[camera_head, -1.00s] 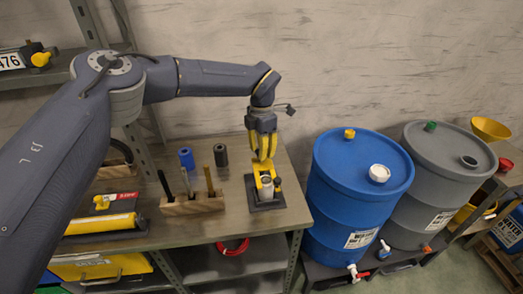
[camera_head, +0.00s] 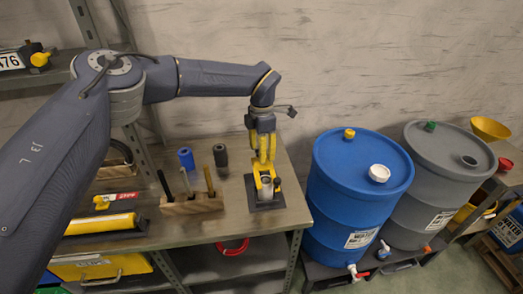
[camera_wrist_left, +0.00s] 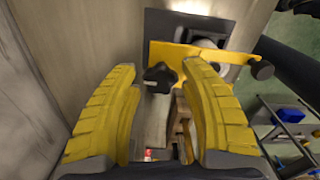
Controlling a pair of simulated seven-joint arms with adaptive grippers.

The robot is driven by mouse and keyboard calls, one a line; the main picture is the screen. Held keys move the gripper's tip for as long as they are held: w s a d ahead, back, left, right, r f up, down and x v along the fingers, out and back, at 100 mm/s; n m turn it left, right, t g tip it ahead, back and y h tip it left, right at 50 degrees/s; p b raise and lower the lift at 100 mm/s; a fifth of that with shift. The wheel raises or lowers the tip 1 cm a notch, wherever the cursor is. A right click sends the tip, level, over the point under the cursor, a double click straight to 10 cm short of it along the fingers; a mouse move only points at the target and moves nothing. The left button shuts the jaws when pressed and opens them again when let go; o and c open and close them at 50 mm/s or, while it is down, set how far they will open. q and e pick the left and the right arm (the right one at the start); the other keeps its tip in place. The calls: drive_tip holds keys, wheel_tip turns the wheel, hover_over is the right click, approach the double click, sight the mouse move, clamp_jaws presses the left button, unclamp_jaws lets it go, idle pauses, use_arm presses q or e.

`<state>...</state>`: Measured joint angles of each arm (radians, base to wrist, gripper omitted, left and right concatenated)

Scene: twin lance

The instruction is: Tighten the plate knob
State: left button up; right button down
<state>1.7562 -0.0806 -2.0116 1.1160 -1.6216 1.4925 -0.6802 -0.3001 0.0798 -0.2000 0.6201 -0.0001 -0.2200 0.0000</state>
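The black star-shaped plate knob (camera_wrist_left: 160,77) sits at the left end of a yellow plate (camera_wrist_left: 215,56) in the left wrist view. A black round knob (camera_wrist_left: 262,70) is at the plate's right end. The yellow plate is on a fixture with a dark base (camera_head: 266,204) near the bench's right end. My left gripper (camera_wrist_left: 168,72) points down over the fixture, its yellow fingers apart on either side of the star knob, with gaps visible. In the head view the left gripper (camera_head: 263,178) hides much of the fixture. My right gripper is out of view.
A wooden block (camera_head: 192,204) with upright tools stands left of the fixture. A blue cylinder (camera_head: 186,159) and a dark cylinder (camera_head: 220,157) stand behind it. A blue barrel (camera_head: 345,210) and a grey barrel (camera_head: 425,205) stand right of the bench. A shelf holds items below.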

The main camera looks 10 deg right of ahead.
use_arm(q)
drive_tip(key=shift+o, duration=1.2)
wheel_tip(320, 180, up, 12)
